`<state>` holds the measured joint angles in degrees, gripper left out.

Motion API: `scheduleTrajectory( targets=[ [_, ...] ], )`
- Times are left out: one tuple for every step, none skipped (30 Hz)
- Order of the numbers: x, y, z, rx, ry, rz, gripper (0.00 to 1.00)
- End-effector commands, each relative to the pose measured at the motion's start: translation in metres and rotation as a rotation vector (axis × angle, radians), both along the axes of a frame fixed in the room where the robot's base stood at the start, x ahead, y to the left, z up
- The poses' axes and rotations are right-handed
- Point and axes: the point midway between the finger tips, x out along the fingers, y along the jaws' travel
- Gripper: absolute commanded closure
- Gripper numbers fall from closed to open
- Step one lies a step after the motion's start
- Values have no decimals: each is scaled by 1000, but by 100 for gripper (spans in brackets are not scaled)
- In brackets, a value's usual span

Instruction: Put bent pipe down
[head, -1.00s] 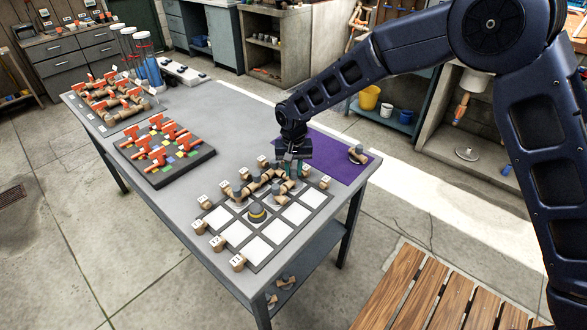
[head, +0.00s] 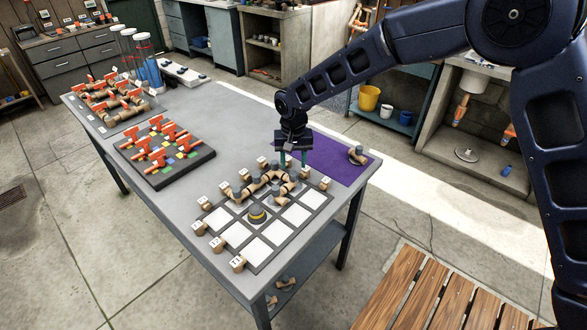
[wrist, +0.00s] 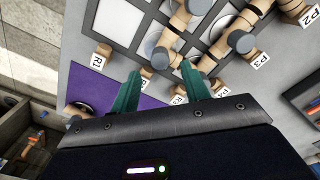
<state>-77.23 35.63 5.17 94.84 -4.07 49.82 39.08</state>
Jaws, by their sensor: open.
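A bent pipe (head: 284,188), tan with grey ends, rests on the grid board (head: 238,235) with white squares, at the right end of a row of similar pipes. In the wrist view, a bent pipe (wrist: 166,44) lies just beyond my fingertips. My gripper (head: 293,164) is just above the far side of the board. Its two teal fingers stand apart with nothing between them in the wrist view (wrist: 160,83). Another bent pipe (head: 357,155) sits on the purple mat (head: 335,165) to the right.
Labelled pipe stubs, such as one marked R1 (wrist: 103,52), line the board's edges. A dark tray (head: 172,172) of orange-handled valves is to the left. The grey tabletop (head: 235,120) behind the board is clear.

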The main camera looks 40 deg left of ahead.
Motion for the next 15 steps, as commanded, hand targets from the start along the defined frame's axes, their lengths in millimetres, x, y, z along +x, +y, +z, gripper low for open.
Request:
scheduleTrajectory(
  targets=[
    [0,1,12,5,-1,0,54],
    [0,1,18,4,-1,-1,54],
    [0,1,26,4,-1,-1,54],
    [1,1,32,4,-1,-1,54],
    [1,1,37,4,-1,-1,54],
    [0,1,45,4,-1,-1,54],
    [0,1,49,4,-1,-1,54],
    [0,0,54,2,-1,0,54],
    [0,0,59,2,-1,0,54],
    [0,1,63,2,-1,0,54],
    [0,1,66,3,0,0,54],
    [0,1,71,2,-1,0,54],
    [0,1,73,2,-1,0,54],
    [0,1,76,2,-1,0,54],
    [0,1,78,2,-1,0,54]
  ],
)
